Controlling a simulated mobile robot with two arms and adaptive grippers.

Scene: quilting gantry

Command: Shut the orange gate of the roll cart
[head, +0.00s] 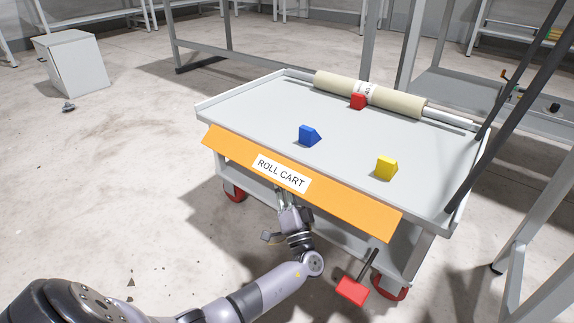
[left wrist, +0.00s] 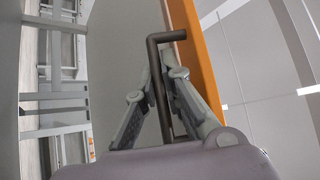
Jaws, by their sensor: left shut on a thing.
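The roll cart (head: 245,100) has a flat grey deck. Its orange gate (head: 225,150), labelled ROLL CART, slopes outward and down along the near edge, so the gate is open. In the left wrist view the gate (left wrist: 196,45) is an orange strip beside a dark bar handle (left wrist: 157,80). My left gripper (head: 283,193) is under the middle of the gate, its fingertips partly hidden by it. In the left wrist view my left gripper (left wrist: 162,65) has its fingers closed on either side of the handle. My right gripper is not in view.
On the deck lie a blue wedge (head: 308,134), a yellow wedge (head: 386,168), a red wedge (head: 358,101) and a cream roll (head: 400,102) on a bar. A red pedal (head: 352,290) sticks out below the gate's right end.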

